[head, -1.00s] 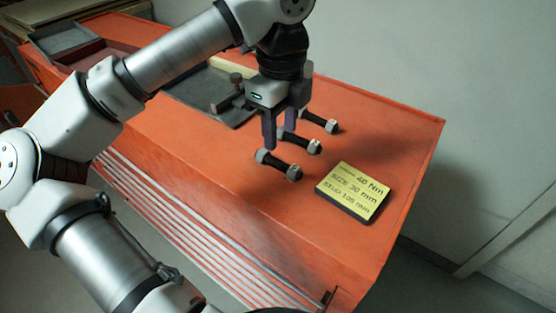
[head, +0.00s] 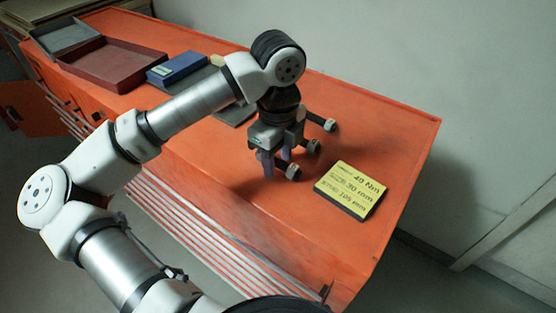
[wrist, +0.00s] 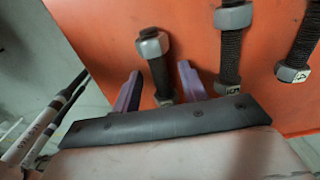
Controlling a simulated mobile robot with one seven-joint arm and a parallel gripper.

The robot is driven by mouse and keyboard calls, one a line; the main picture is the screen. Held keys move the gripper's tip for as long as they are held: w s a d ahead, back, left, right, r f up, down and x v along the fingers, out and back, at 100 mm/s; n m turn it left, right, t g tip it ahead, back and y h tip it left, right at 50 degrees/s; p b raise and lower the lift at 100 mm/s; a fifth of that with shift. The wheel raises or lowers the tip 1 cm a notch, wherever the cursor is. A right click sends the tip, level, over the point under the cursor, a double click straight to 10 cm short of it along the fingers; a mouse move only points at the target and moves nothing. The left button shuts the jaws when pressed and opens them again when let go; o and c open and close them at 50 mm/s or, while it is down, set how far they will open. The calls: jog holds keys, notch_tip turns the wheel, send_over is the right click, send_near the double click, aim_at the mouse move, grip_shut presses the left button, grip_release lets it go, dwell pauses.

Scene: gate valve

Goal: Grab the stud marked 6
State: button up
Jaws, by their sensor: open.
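Three dark threaded studs with grey nuts at their ends lie side by side on the orange bench top. In the wrist view, the left stud (wrist: 159,74) lies between the two spread purple fingers of my gripper (wrist: 159,68), with a visible gap on each side. The middle stud (wrist: 230,48) and right stud (wrist: 303,42) have marked nut faces that are too small to read surely. The left stud's mark is hidden, so I cannot tell which is 6. In the head view, my gripper (head: 277,163) is low over the nearest stud (head: 292,172), open and partly covering it.
A yellow label block (head: 350,190) stands right of the studs, reading 40 Nm, 30 mm and 105 mm. A red tray (head: 112,66), a grey tray (head: 65,38) and a blue box (head: 178,68) sit at the far left. The front right of the bench (head: 270,225) is clear.

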grip_shut()
jog(key=shift+r, duration=0.15)
